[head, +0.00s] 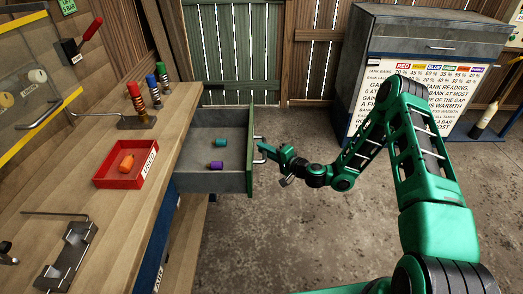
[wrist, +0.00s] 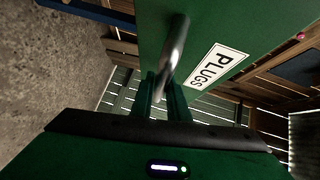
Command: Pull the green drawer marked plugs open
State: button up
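The green drawer (head: 222,182) stands pulled out from the workbench, its grey inside showing. A teal plug (head: 221,142) and a purple plug (head: 215,165) lie in it. The wrist view shows its green front (wrist: 225,25) with a white PLUGS label (wrist: 216,66) and a metal bar handle (wrist: 173,50). My gripper (head: 264,149) is at the handle on the drawer front. In the wrist view its fingers (wrist: 160,98) are close together on both sides of the handle bar and appear shut on it. The exact contact is partly hidden.
A grey cabinet (head: 430,35) stands at the back right. The concrete floor right of the drawer is clear.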

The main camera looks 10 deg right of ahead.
jog(key=o, duration=0.3)
jog(key=shift+f, duration=0.15)
jog(key=shift+o, duration=0.2)
jog(key=shift+s, duration=0.1)
jog(key=v, duration=1)
jog(key=shift+d, duration=0.35)
jog(key=shift+s, duration=0.1)
